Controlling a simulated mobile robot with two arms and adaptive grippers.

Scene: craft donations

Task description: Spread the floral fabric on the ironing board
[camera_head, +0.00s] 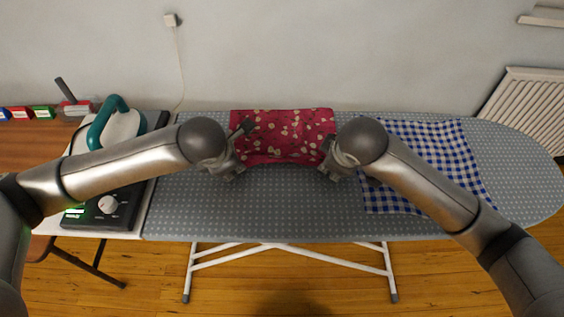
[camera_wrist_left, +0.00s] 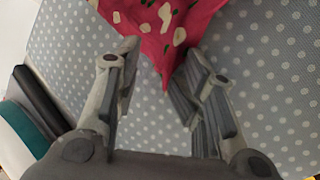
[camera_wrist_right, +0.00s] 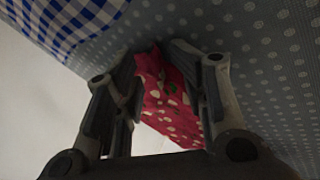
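The floral fabric (camera_head: 285,135) is red with cream and green blossoms and lies near the back middle of the grey dotted ironing board (camera_head: 270,215). My left gripper (camera_head: 238,152) is at its left side. In the left wrist view, my left fingers (camera_wrist_left: 160,60) are apart, with a pointed corner of floral fabric (camera_wrist_left: 165,35) between them. My right gripper (camera_head: 332,160) is at its front right corner. In the right wrist view, the right fingers (camera_wrist_right: 157,50) stand apart, closer together than the left ones, around a floral fabric corner (camera_wrist_right: 165,90). Contact there is unclear.
A blue checked cloth (camera_head: 430,165) lies on the right of the board. An iron with a teal handle (camera_head: 108,120) stands on a dark station (camera_head: 110,205) at the left. Small coloured boxes (camera_head: 40,112) are farther left. The board's front middle is clear.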

